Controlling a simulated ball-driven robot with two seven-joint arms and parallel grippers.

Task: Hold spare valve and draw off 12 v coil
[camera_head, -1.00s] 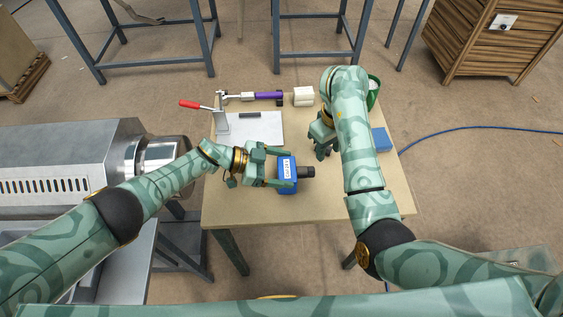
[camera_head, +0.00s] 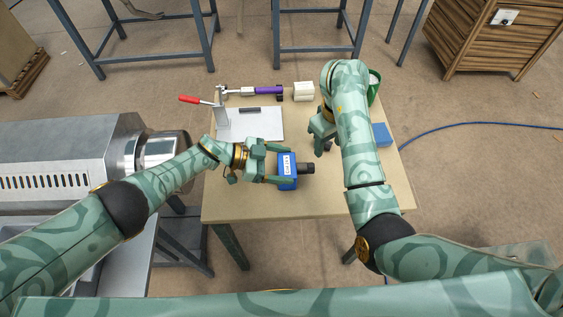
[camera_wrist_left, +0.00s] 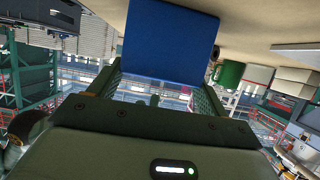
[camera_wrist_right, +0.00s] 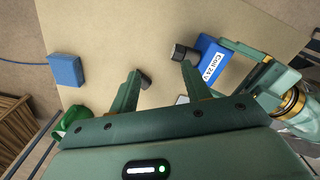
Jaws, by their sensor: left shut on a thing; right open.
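My left gripper (camera_head: 283,167) is shut on a blue coil block (camera_head: 288,170), with a finger on either side; the block also shows in the left wrist view (camera_wrist_left: 170,42). Its white label seems to read "COIL 24 V" in the right wrist view (camera_wrist_right: 211,62). A dark valve cylinder (camera_head: 306,168) sticks out of the block to the right. My right gripper (camera_wrist_right: 161,70) is open and empty over the table, up and right of the block. A short dark cylinder (camera_wrist_right: 144,82) shows beside its left finger. A second blue block (camera_head: 382,135) lies on the table at right, its label not visible.
A plate with a red-handled lever clamp (camera_head: 250,125) sits at the back left of the table (camera_head: 300,208). A purple tool (camera_head: 268,90), a white block (camera_head: 304,91) and a green mug (camera_head: 374,90) stand at the back. The table front is clear.

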